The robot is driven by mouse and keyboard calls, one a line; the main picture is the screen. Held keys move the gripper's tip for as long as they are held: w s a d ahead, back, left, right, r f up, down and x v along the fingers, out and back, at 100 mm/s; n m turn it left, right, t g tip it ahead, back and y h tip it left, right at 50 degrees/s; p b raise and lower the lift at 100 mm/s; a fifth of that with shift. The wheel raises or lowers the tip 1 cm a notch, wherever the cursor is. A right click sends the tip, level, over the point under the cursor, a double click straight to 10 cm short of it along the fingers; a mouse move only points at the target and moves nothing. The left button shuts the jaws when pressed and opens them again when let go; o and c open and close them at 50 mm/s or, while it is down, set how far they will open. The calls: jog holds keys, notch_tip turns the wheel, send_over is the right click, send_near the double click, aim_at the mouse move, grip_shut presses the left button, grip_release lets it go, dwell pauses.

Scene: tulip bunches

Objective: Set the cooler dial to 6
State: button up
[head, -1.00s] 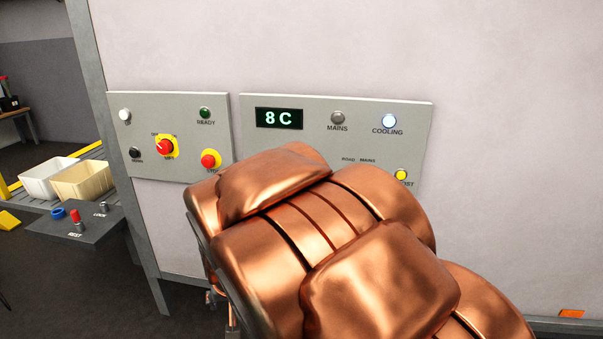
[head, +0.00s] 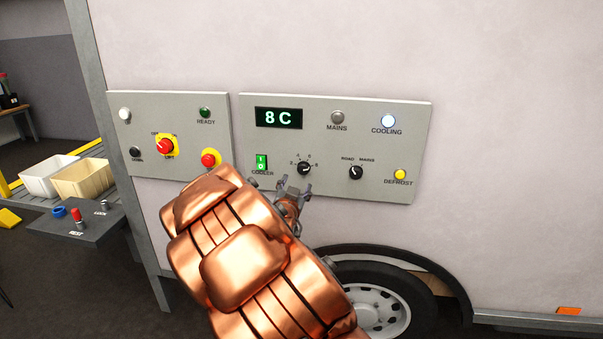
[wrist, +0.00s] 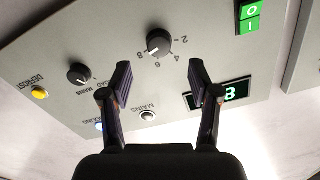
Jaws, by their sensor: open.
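The cooler dial (head: 304,169) is a small black knob on the grey panel (head: 225,186), with 2, 4, 6 and 8 around it. It also shows in the wrist view (wrist: 159,42), upside down, its white mark appearing to point toward 8. The display (head: 279,118) reads 8 C. My gripper (head: 295,186) is open and empty, just below the dial in the head view. In the wrist view its fingertips (wrist: 160,68) are spread to either side below the dial, apart from it.
The green cooler switch (head: 262,164) is left of the dial. The road/mains knob (head: 356,172) and yellow defrost button (head: 400,174) are to its right. A left panel (head: 185,107) carries a red emergency-style knob (head: 166,146). A wheel (head: 377,306) is below.

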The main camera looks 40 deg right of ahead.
aim_at(302, 172)
jog(key=shift+p+x, duration=1.45)
jog(key=shift+x, duration=2.55)
jog(key=shift+s+r, duration=0.15)
jog(key=shift+c, duration=0.2)
jog(key=c, duration=1.1)
jog(key=shift+n+b, duration=0.3)
jog(key=shift+b, duration=0.25)
jog(key=n+b, duration=0.6)
jog(key=n, duration=0.3)
jog(key=shift+s+d, duration=0.1)
